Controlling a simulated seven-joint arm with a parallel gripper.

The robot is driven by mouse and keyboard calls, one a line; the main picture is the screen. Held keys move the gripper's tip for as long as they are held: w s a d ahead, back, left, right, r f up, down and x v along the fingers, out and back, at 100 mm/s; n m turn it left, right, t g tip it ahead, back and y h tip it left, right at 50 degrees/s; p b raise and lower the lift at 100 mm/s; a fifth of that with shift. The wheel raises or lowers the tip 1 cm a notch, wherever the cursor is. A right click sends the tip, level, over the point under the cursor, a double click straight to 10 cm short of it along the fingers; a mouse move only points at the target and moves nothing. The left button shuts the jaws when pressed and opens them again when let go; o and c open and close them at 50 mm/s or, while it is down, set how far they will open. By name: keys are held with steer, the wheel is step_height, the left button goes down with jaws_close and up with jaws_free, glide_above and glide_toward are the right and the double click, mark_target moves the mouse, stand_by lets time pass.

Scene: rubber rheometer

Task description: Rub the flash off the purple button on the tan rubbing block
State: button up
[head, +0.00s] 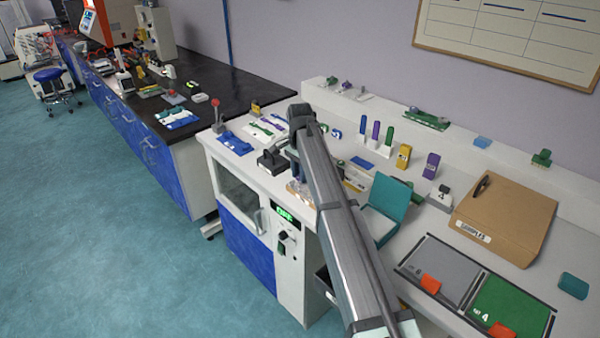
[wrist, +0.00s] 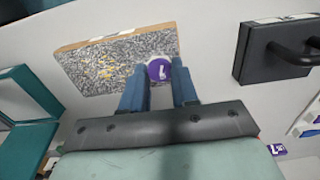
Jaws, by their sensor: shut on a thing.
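In the wrist view, my gripper (wrist: 159,85) is shut on the purple button (wrist: 158,70), which shows a white mark on its face. The button is at the near right edge of the rubbing block (wrist: 95,62), which has a speckled grey top and a tan edge. Yellowish smears lie on the block's speckled top left of the button. I cannot tell whether the button touches the block.
A black block with a handle (wrist: 285,50) stands right of the rubbing block; it also shows in the head view (head: 271,160). A teal open case (wrist: 25,100) is at the left in the wrist view. A cardboard box (head: 505,218) stands farther right on the bench.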

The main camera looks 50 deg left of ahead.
steer(key=shift+f, duration=0.55)
stand_by(1.5)
steer(key=shift+d+r, duration=0.1)
steer(key=shift+d, duration=1.75)
steer(key=shift+d, duration=0.1)
steer(key=shift+d+f, duration=0.2)
steer(key=shift+d, duration=1.65)
